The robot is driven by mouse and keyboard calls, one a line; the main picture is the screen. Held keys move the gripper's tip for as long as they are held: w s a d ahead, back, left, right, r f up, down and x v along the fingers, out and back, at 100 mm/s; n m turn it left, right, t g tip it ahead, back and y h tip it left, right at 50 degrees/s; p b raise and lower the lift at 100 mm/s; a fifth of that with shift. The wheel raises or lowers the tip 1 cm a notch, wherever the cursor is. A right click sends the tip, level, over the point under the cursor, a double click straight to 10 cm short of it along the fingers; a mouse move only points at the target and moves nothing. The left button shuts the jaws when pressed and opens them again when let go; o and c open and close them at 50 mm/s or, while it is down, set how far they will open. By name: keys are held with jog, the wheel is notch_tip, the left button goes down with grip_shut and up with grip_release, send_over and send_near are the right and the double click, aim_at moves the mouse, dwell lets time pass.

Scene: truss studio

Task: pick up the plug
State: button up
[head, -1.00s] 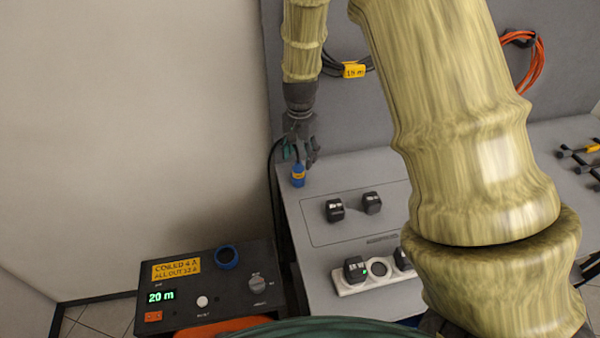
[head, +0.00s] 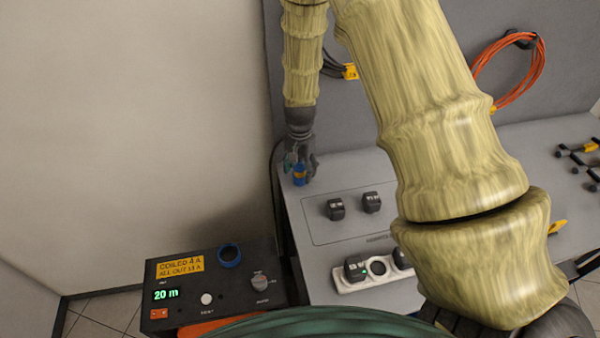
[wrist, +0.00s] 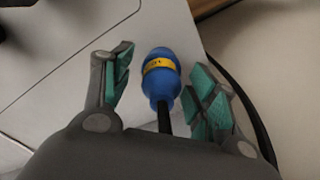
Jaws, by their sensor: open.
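The blue plug (wrist: 160,78) with a yellow label band stands between the open fingers of my gripper (wrist: 160,85) in the wrist view. A gap shows on both sides of the plug, a little wider on the left. A black cable leaves the plug toward my palm. In the head view the blue plug (head: 299,174) is at the left back corner of the grey bench, partly hidden by my gripper (head: 300,165), which reaches down over it.
The grey bench (head: 325,285) carries black blocks (head: 336,208) and a white socket strip (head: 352,284). A black box (head: 185,310) with a 20 m display stands at front left. An orange cable coil (head: 508,72) hangs on the back panel.

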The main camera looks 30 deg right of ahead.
jog(key=shift+w+f, duration=0.1)
jog(key=shift+c, duration=0.4)
jog(key=c, duration=1.1)
